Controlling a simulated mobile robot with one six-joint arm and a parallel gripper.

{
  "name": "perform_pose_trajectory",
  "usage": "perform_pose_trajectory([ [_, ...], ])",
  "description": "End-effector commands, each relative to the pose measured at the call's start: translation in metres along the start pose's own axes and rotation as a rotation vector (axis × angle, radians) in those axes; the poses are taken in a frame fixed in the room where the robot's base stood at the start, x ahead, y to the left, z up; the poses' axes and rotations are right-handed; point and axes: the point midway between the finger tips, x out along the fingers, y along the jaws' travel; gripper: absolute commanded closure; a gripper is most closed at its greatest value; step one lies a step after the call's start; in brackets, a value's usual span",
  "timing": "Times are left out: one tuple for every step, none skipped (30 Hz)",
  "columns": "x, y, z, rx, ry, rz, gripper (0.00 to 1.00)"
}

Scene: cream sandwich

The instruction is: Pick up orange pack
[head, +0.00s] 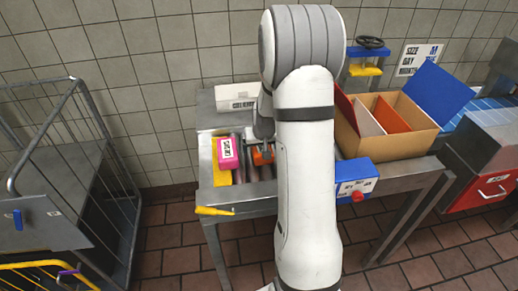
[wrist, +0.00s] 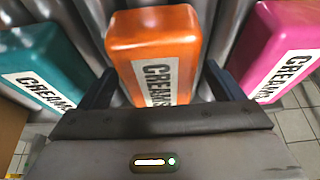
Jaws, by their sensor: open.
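The orange pack (wrist: 153,45) lies on metal rollers, with a white label reading CREAMS. In the wrist view it stands between the two fingers of my gripper (wrist: 155,88), which are open on either side of it. In the head view only a small part of the orange pack (head: 262,156) shows beside my arm, under my gripper (head: 262,142). I cannot tell if the fingers touch it.
A teal pack (wrist: 42,58) lies left of the orange one and a pink pack (wrist: 283,50) lies right. In the head view the pink pack (head: 228,154) is on the metal table. A cardboard box (head: 400,135) and a blue control box (head: 356,178) stand at right.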

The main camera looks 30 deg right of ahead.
Motion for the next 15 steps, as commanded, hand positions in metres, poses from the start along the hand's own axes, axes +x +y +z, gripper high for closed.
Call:
perform_pose_trajectory([
  [0.0001, 0.0001, -0.0002, 0.000, 0.001, 0.000, 0.13],
  [0.0000, 0.0001, -0.0002, 0.000, 0.001, 0.000, 0.13],
  [-0.0001, 0.0002, -0.0001, 0.000, 0.001, 0.000, 0.13],
  [-0.0001, 0.0002, -0.0001, 0.001, 0.001, 0.000, 0.13],
  [-0.0001, 0.0003, -0.0001, 0.001, 0.001, 0.000, 0.14],
  [-0.0001, 0.0003, -0.0001, 0.001, 0.000, 0.000, 0.17],
  [-0.0001, 0.0004, -0.0001, 0.001, 0.000, 0.000, 0.19],
  [-0.0001, 0.0004, -0.0001, 0.001, 0.000, 0.000, 0.22],
  [-0.0002, 0.0004, 0.0000, 0.001, 0.000, 0.000, 0.25],
  [-0.0002, 0.0005, -0.0001, 0.001, 0.000, 0.000, 0.27],
  [-0.0002, 0.0005, 0.0000, 0.001, 0.000, 0.000, 0.30],
  [-0.0002, 0.0006, 0.0000, 0.001, 0.000, 0.000, 0.33],
  [-0.0003, 0.0006, 0.0000, 0.001, 0.000, 0.000, 0.36],
  [-0.0003, 0.0007, 0.0000, 0.001, 0.000, 0.000, 0.38],
  [-0.0003, 0.0007, 0.0000, 0.002, 0.000, 0.000, 0.41],
])
